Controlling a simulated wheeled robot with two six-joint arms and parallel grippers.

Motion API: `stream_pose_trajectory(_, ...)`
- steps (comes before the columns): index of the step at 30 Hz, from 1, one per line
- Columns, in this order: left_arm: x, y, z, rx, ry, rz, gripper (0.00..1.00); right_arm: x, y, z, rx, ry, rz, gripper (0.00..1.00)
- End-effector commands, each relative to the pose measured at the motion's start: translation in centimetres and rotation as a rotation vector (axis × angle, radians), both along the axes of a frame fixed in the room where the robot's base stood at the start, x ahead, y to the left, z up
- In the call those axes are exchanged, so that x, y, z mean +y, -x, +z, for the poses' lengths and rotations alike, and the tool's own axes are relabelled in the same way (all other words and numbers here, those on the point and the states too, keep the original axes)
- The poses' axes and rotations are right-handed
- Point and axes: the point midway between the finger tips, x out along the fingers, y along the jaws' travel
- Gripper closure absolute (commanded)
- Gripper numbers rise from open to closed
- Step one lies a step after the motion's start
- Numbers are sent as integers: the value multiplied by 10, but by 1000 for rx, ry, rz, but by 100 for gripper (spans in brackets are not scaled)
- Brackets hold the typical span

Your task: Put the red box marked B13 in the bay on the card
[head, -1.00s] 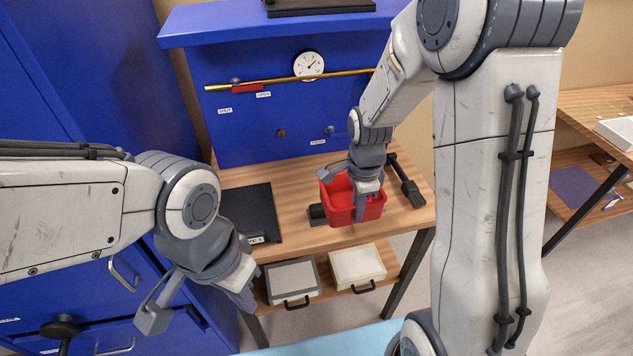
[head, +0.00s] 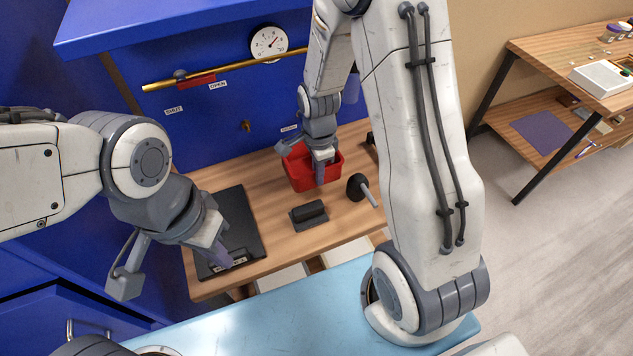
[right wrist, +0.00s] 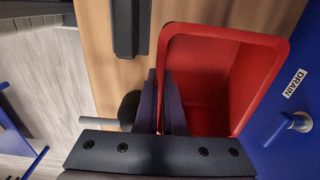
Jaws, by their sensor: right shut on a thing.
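The red box (head: 300,176) is an open-topped bin at the back of the wooden workbench, close to the blue panel; it also shows in the right wrist view (right wrist: 262,75). My right gripper (head: 321,165) is shut on the red box's near wall, with its fingers (right wrist: 165,100) against that wall in the right wrist view. I cannot tell whether the box touches the bench. No B13 marking is readable, and I cannot make out a card or a bay. My left gripper (head: 172,268) is open and empty, in front of the bench's left part.
A black mat (head: 238,215) lies on the bench's left part. A small black block on a base (head: 309,215) and a dark round-headed tool (head: 357,187) lie in front of the box. A brass rail (head: 225,72) crosses the panel. Another table (head: 555,60) stands right.

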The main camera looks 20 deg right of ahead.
Motion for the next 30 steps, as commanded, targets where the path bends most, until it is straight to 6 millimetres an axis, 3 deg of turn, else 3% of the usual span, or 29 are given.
stream_pose_trajectory(9,0,0,6,0,0,0,100,-2,1,-40,1,0,-3,100)
stream_pose_trajectory(21,0,0,2,0,0,0,100,-2,0,-46,-2,0,-4,100)
stream_pose_trajectory(24,0,0,3,0,0,0,100,-2,0,-45,-1,0,-4,64)
stream_pose_trajectory(30,0,0,3,0,0,0,100,-2,0,-45,-1,0,-4,64)
